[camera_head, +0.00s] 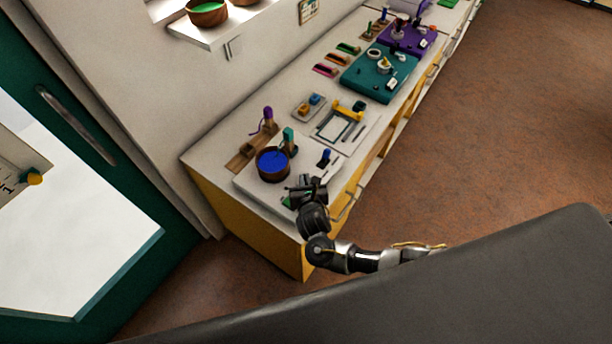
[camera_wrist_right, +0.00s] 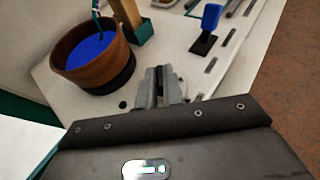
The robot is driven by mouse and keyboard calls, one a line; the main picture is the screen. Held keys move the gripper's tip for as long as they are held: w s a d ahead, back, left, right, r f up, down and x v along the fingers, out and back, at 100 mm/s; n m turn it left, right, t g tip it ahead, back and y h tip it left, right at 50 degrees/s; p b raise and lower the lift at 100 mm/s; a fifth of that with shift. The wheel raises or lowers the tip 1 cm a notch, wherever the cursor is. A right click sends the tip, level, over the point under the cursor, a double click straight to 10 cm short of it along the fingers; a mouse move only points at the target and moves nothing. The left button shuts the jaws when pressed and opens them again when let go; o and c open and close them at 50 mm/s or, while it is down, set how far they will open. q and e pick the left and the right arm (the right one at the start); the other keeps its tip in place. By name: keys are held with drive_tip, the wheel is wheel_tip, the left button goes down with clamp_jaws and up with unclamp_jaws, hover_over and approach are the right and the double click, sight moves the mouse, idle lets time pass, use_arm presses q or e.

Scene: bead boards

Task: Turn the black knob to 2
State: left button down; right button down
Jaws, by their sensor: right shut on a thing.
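My right gripper (camera_head: 307,185) is down at the near end of the white board (camera_wrist_right: 60,95), beside a brown bowl with blue contents. In the right wrist view its two grey fingertips (camera_wrist_right: 159,80) are close together around a narrow dark thing. This appears to be the black knob, but the fingers hide nearly all of it. I cannot read the knob's setting or any number by it. My left gripper is in neither view.
The brown bowl (camera_head: 272,172) stands left of my right gripper. A blue-handled lever (camera_wrist_right: 210,18) stands up on the board beyond it. Farther along the counter are a teal board (camera_head: 360,80) and a purple board (camera_head: 422,45). Open floor lies to the right.

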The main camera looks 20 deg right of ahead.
drive_tip(key=shift+h, duration=0.3)
drive_tip(key=c, duration=1.5)
unclamp_jaws()
drive_tip(key=shift+c, duration=0.2)
drive_tip(key=shift+s+a+r, duration=0.1)
drive_tip(key=shift+s+a, duration=0.05)
drive_tip(key=shift+s, duration=0.2)
drive_tip(key=v, duration=1)
